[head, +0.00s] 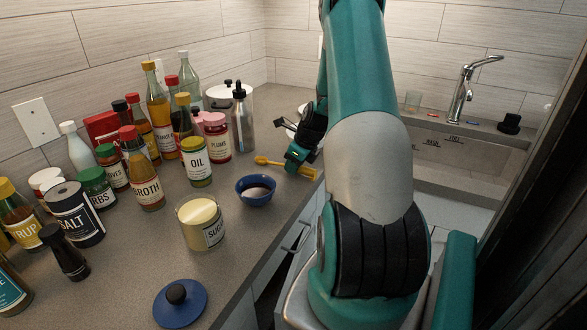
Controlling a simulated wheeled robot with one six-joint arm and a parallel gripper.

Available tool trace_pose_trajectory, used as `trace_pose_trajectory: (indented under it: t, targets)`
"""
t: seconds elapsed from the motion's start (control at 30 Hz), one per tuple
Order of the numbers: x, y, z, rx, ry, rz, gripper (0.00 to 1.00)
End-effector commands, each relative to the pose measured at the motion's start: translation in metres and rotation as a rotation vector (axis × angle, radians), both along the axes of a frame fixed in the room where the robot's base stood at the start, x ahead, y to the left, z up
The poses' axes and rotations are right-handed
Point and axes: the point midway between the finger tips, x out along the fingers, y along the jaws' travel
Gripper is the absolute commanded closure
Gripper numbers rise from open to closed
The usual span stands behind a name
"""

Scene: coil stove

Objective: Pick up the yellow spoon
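The yellow spoon (270,162) lies on the grey counter, near its right edge, to the right of the oil jar. Its bowl end points left and its handle runs right, beneath or beside my gripper. My gripper (293,160) is at the handle, with a teal part overlapping it in the picture. The fingertips are small and partly hidden, so I cannot tell whether they touch the spoon or how far apart they are.
A blue bowl (256,190) stands just in front of the spoon. A sugar jar (201,224), an oil jar (196,162) and many bottles crowd the left. A blue lid (180,305) lies at the front. The sink (460,155) is at the right.

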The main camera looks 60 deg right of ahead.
Motion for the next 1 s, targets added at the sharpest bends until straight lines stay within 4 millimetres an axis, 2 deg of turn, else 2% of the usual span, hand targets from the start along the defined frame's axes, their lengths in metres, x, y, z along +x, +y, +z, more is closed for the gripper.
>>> trace_pose_trajectory:
  t: [0.27,0.47,0.57,0.67,0.8,1.0]
  targets:
    - [0.0,0.0,0.001,-0.001,0.0,0.0,1.0]
    - [0.0,-0.001,0.012,-0.002,-0.002,0.0,1.0]
    - [0.0,-0.001,0.028,-0.004,-0.003,0.0,1.0]
    - [0.001,-0.001,0.054,-0.007,-0.005,0.0,1.0]
    - [0.0,-0.001,0.099,-0.007,-0.004,0.0,1.0]
    - [0.0,-0.001,0.155,-0.005,-0.003,-0.001,1.0]
